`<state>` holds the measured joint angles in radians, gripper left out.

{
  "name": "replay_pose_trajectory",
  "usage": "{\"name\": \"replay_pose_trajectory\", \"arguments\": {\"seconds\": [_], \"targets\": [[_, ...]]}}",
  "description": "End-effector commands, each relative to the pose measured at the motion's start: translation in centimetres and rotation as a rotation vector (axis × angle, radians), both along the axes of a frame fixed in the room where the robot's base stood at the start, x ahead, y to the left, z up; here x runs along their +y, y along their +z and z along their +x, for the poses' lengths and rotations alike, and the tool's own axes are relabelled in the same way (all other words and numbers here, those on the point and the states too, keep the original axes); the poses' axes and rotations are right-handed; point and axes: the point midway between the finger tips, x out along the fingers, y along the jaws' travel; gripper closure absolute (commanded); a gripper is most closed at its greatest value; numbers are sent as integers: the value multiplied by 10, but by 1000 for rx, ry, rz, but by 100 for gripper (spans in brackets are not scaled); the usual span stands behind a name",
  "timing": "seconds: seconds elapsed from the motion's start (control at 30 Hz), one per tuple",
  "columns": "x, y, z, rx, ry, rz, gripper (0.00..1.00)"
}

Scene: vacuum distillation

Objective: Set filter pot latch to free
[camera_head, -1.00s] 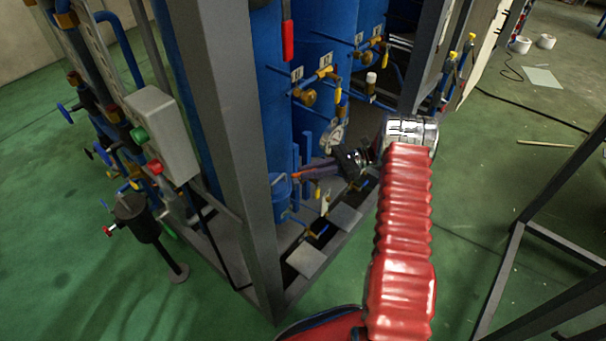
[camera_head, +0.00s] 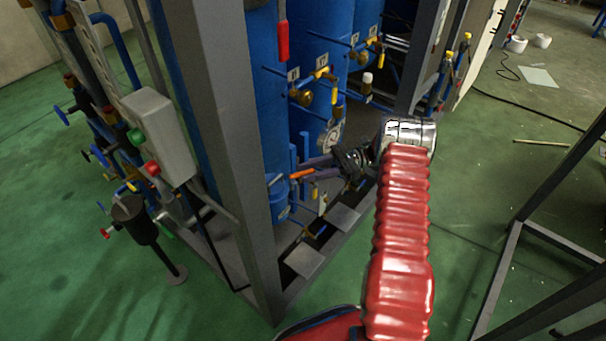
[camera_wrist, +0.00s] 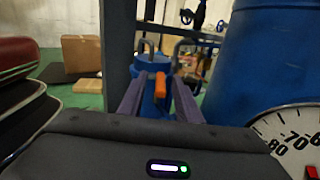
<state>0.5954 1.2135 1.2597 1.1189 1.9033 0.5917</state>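The filter pot is the small blue vessel (camera_head: 278,203) low in the rack in the head view. It also shows beyond my fingers in the wrist view (camera_wrist: 152,104). In the wrist view the orange handle (camera_wrist: 161,86) lies between the two purple fingers of my gripper (camera_wrist: 159,88). The fingers are apart, with a gap visible on each side of the handle. I cannot tell whether either finger touches it.
Tall blue columns (camera_head: 265,90) and a grey frame post (camera_head: 215,130) stand around the pot. A dial gauge (camera_wrist: 290,140) is close at the right of the wrist view. Small valves (camera_head: 304,97) sit above my gripper.

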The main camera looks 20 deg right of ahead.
Motion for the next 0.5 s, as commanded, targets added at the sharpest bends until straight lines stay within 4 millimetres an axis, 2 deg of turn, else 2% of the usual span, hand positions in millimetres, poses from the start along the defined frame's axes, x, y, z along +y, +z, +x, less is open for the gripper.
{"name": "replay_pose_trajectory", "arguments": {"seconds": [0.3, 0.5], "targets": [[-44, -2, -4, 2, 0, 1, 69], [-63, -2, -5, 2, 1, 2, 69]]}}
